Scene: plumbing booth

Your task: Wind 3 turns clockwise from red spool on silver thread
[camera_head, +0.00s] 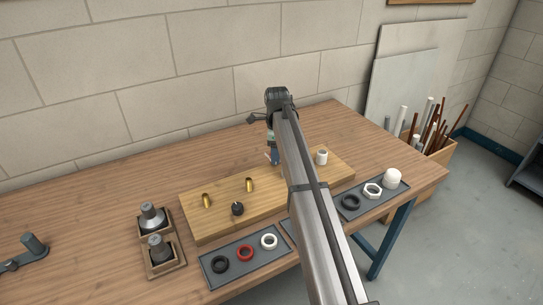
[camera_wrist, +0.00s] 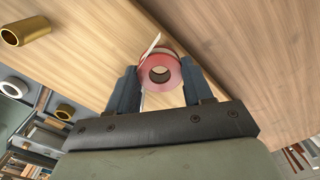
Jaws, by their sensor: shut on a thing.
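The red spool (camera_wrist: 172,88) is a ring of tape with a round hole in the middle. It sits between the two dark fingers of my gripper (camera_wrist: 158,80) in the wrist view, and the gripper is shut on it. A short pale strip of tape (camera_wrist: 152,43) sticks up from the spool's upper left. In the head view my gripper (camera_head: 273,156) is over the back of the wooden board (camera_head: 218,225), mostly hidden by my arm. A pale, whitish cylinder (camera_head: 321,158) stands at the board's right; I cannot tell whether it is the silver thread.
Two brass fittings (camera_head: 207,201) (camera_head: 250,185) and a black plug (camera_head: 237,209) are on the board. A front tray (camera_head: 215,278) holds black, red and white rings. Another tray (camera_head: 362,208) holds a black ring, hex nut and white cap. Grey fittings (camera_head: 152,216) stand in wooden holders at left.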

